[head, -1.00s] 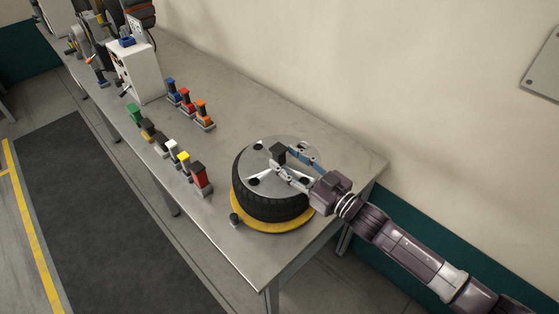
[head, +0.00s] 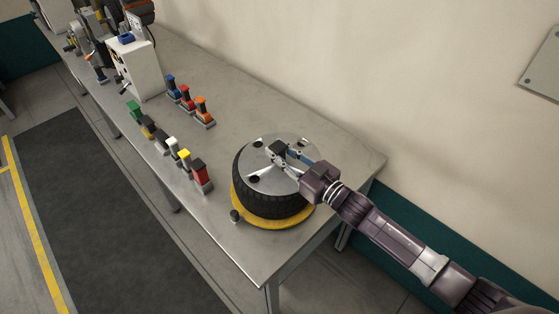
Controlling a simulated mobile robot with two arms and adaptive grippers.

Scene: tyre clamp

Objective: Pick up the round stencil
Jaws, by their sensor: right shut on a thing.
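The round stencil (head: 264,176) is a flat silvery disc with dark round holes and a dark block-shaped handle at its centre. It lies on top of a black tyre (head: 262,203), which rests on a yellow round base (head: 262,221) near the table's near right end. My right gripper (head: 281,151) reaches in from the right over the stencil, its fingers shut on the central handle. The fingers hide part of the handle. The stencil shows no clear gap above the tyre. My left gripper is not in view.
A grey metal table (head: 240,115) bears two rows of coloured blocks, such as a red one (head: 201,175) and an orange one (head: 204,110), left of the tyre. A white machine box (head: 135,68) stands farther back. The wall runs close behind the table.

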